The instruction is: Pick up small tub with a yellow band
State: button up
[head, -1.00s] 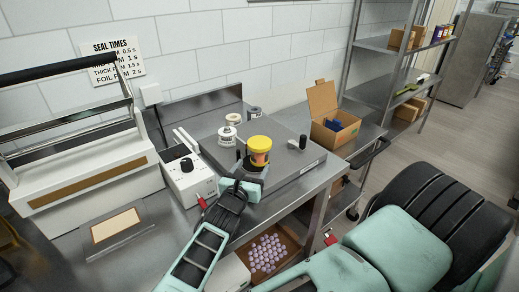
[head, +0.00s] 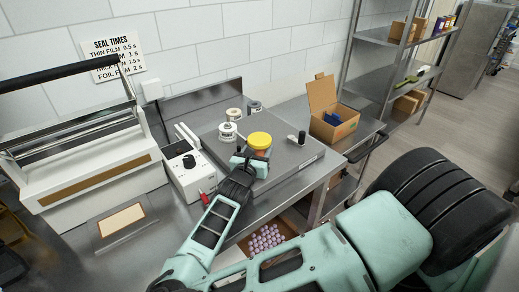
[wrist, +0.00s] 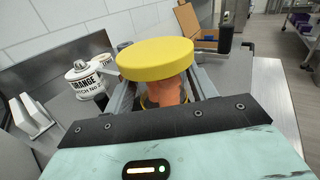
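The tub (head: 260,142) has a wide yellow top and an orange body. It stands upright on the grey raised slab. My gripper (head: 249,161) is at the tub's near side and hides its lower part in the head view. In the wrist view, the tub (wrist: 155,60) is between my two fingers (wrist: 165,92), with its lid above them. The fingers look apart, with small gaps beside the orange body. A bit of yellow shows low on the body, mostly hidden by the gripper.
A black-knobbed lever (head: 301,139) is to the right. An open cardboard box (head: 335,128) stands farther right. A white device (head: 187,170) is at left.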

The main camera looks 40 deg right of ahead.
jog(key=c, duration=0.6)
jog(key=shift+o, duration=0.2)
jog(key=shift+r, duration=0.1)
